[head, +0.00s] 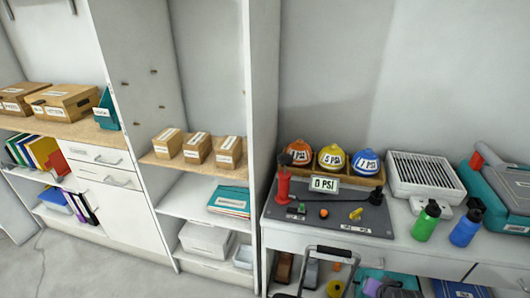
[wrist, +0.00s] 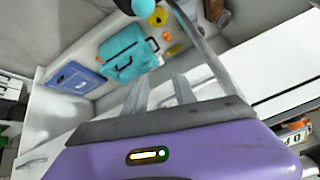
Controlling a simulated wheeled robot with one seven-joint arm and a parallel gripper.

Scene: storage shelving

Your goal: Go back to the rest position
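My gripper (wrist: 159,90) shows in the wrist view, its two grey fingers spread apart with nothing between them. A purple body (wrist: 170,150) with a small lit slot fills the bottom of that view, just behind the fingers. In the wrist view, the fingers point toward a low shelf space with a teal bag (wrist: 128,52) and a blue flat case (wrist: 75,78). I cannot tell how far they are from it.
A white bench carries a grey panel (head: 330,215), a green bottle (head: 426,222), a blue bottle (head: 466,228) and a white vented box (head: 425,175). A dark U-shaped handle (head: 331,249) stands before the bench. Shelves with cardboard boxes (head: 65,103) are at left; floor shows at lower left.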

